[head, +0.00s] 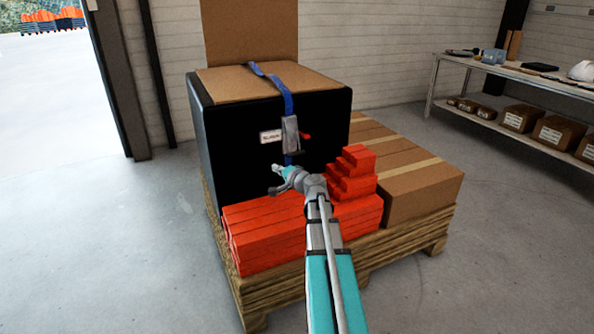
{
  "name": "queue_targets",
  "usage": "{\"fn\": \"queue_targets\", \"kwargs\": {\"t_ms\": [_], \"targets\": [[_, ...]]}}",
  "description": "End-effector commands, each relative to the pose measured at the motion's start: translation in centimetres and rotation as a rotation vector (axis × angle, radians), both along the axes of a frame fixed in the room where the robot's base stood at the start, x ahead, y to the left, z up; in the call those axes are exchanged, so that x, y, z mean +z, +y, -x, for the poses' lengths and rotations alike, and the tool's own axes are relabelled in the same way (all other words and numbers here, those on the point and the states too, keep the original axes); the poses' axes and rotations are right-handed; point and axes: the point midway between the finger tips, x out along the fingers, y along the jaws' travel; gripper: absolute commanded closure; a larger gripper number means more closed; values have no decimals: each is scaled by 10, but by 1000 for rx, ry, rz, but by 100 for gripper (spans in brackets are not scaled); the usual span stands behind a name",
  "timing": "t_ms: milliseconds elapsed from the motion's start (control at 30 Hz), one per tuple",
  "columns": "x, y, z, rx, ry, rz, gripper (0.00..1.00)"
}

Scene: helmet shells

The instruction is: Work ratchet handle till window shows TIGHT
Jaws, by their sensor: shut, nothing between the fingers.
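The ratchet (290,135) is a grey metal buckle on a blue strap (286,98). The strap runs over the top and down the front of a black case (234,158). A small red part (306,135) shows at the ratchet's right side. A white window label (270,136) left of the ratchet seems to read SLACK, but the letters are small. My gripper (277,176) is shut and empty, below and slightly left of the ratchet, in front of the black case. I cannot tell whether it touches the case or strap.
Red-orange blocks (266,232) lie stacked on the wooden pallet (399,252) below my gripper, with a stepped pile (352,172) to the right. Cardboard boxes (420,180) stand further right. A shelf table (520,75) is at back right. The floor around the pallet is clear.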

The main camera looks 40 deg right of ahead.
Motion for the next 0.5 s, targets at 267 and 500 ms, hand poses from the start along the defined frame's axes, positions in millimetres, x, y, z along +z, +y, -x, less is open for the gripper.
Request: {"fn": "queue_targets", "kwargs": {"t_ms": [267, 500], "targets": [[-45, -79, 15, -174, -105, -113, 100], [-62, -121, 29, -270, -163, -180, 100]]}}
